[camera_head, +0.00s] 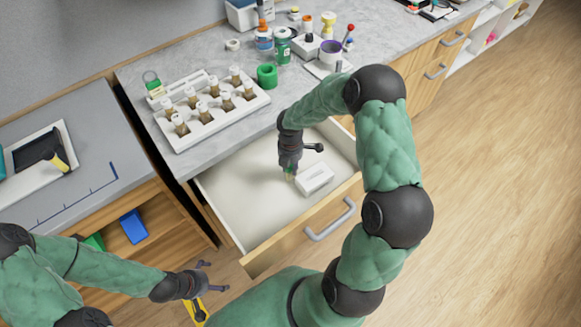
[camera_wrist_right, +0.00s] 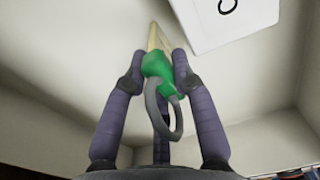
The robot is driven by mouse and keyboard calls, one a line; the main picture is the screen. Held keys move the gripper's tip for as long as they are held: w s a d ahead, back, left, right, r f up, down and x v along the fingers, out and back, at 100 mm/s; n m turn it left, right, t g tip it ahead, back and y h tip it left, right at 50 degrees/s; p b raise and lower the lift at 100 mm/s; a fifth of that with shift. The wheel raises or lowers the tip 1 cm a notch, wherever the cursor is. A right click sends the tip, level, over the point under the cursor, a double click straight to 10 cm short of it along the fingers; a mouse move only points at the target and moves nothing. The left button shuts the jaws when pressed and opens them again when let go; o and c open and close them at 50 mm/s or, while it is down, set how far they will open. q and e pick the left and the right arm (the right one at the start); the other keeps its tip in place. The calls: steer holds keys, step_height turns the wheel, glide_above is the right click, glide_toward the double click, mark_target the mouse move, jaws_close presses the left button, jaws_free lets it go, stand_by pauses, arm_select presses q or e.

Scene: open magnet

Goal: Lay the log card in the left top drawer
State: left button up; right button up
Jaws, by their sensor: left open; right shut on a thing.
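The left top drawer (camera_head: 225,205) is pulled open under the grey counter. My right gripper (camera_head: 290,170) points down inside it, shut on what looks like the log card. In the right wrist view the log card (camera_wrist_right: 155,70) shows a green top with a grey ring and a narrow pale part below, seen nearly edge-on. The right gripper's fingers (camera_wrist_right: 150,85) close around the green part. Whether its lower end touches the drawer floor is unclear. My left gripper (camera_head: 208,278) is open and empty, low in front of the cabinet, outside the drawer.
A white box (camera_head: 315,178) lies in the drawer just right of the right gripper; it also shows in the wrist view (camera_wrist_right: 215,18). The drawer's left floor is clear. A white rack (camera_head: 212,112) of vials and a green cup (camera_head: 267,76) stand on the counter.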

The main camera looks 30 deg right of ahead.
steer(key=o, duration=0.7)
step_height(320, 180, up, 12)
steer(key=p, duration=0.4)
steer(key=shift+r, duration=0.15)
